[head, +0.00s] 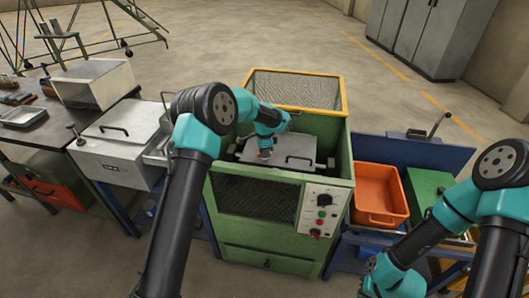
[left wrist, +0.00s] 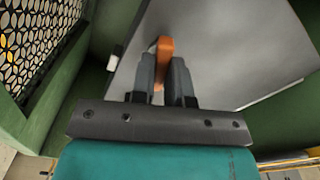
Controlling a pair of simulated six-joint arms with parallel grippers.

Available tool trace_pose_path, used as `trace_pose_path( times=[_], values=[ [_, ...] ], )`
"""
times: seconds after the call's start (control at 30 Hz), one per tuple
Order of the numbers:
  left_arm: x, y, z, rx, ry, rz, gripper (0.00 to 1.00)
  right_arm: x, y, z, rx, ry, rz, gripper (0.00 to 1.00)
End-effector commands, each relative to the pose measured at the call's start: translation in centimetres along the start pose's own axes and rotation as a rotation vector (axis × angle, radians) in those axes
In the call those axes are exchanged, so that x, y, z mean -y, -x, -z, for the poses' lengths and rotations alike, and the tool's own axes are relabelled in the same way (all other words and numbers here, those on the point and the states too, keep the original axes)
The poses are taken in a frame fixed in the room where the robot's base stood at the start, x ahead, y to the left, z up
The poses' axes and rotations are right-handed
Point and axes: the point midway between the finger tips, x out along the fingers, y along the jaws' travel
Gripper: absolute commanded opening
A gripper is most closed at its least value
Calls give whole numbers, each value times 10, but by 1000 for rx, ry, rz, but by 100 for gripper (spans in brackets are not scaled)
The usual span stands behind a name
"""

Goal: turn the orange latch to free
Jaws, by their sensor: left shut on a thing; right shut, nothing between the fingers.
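The orange latch (left wrist: 165,52) stands between the two fingers of my left gripper (left wrist: 161,75) in the left wrist view, against a grey metal lid. In the head view my left gripper (head: 265,153) reaches down into the green furnace cabinet, at the left part of the grey lid (head: 293,152). A small bit of orange-red shows at its fingertips. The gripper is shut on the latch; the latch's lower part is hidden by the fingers. My right arm is at the lower right of the head view, and its gripper (head: 372,290) is at the bottom edge, its fingers hardly visible.
The green cabinet (head: 262,228) has a raised yellow-framed mesh guard (head: 295,90) behind and a control panel (head: 320,208) in front. An orange bin (head: 380,193) stands to the right. A grey box with a handled lid (head: 118,128) stands to the left. Mesh and green walls surround the left gripper.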

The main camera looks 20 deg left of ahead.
Motion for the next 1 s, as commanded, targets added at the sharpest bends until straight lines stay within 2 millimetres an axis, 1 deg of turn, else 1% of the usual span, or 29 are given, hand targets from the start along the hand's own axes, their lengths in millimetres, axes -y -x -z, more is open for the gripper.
trace_pose_path(
  times=[1.0],
  values=[
    [0,0,0,1,958,-1,0,0,0,0,0,0,0,0]
  ],
)
